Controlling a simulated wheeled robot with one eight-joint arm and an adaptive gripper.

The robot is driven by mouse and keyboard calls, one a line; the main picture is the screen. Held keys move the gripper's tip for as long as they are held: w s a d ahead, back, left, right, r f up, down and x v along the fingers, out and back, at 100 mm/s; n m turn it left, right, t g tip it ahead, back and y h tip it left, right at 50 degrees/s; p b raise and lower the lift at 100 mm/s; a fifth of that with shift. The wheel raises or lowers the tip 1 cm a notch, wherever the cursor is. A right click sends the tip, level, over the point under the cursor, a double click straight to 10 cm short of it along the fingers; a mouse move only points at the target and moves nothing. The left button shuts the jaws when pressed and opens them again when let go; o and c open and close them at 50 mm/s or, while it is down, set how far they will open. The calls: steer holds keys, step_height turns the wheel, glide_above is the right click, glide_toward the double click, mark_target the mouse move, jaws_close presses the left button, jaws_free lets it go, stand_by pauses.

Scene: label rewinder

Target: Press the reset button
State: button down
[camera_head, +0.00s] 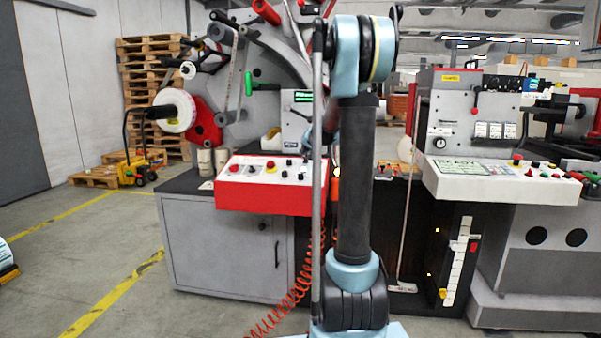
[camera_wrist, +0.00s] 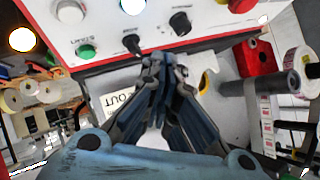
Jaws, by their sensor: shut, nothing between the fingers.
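The control panel (camera_head: 262,202), white-topped with a red front, stands left of my arm; it also fills the top of the wrist view (camera_wrist: 105,28). In the wrist view it carries a green button (camera_wrist: 87,51), a white button (camera_wrist: 70,12), another white button (camera_wrist: 132,5), two black knobs (camera_wrist: 131,43) and a red mushroom button (camera_wrist: 241,5). I cannot tell which one is the reset button. My gripper (camera_wrist: 163,62) is shut and empty, its tips seen just below the black knobs; contact cannot be told. My arm hides it in the head view.
A second machine with its own button panel (camera_head: 500,182) stands at the right. A grey cabinet (camera_head: 225,250) is under the left panel, and a coiled red hose (camera_head: 290,300) hangs beside it. Rolls (camera_head: 172,110) sit on the left machine.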

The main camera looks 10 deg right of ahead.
mark_target(305, 169)
steer(key=shift+w+d+f, duration=0.1)
steer(key=shift+w+f, duration=0.1)
steer(key=shift+f, duration=0.6)
steer(key=shift+w+d+f, duration=0.1)
steer(key=shift+w+f, duration=0.1)
steer(key=shift+f, duration=0.6)
steer(key=shift+w+d+f, duration=0.1)
steer(key=shift+w+f, duration=0.1)
steer(key=shift+f, duration=0.6)
steer(key=shift+s+f, duration=0.1)
steer(key=shift+f, duration=0.2)
steer(key=shift+f, duration=0.45)
stand_by(0.4)
steer(key=shift+r, duration=0.1)
steer(key=shift+s+r, duration=0.1)
steer(key=shift+r, duration=0.65)
steer(key=shift+r, duration=0.1)
steer(key=shift+s+a+r, duration=0.1)
steer(key=shift+s+r, duration=0.1)
steer(key=shift+r, duration=0.55)
steer(key=shift+s+a+r, duration=0.1)
steer(key=shift+s+r, duration=0.15)
steer(key=shift+r, duration=0.55)
steer(key=shift+s+a+r, duration=0.1)
steer(key=shift+s+r, duration=0.1)
steer(key=shift+r, duration=0.55)
steer(key=shift+s, duration=0.1)
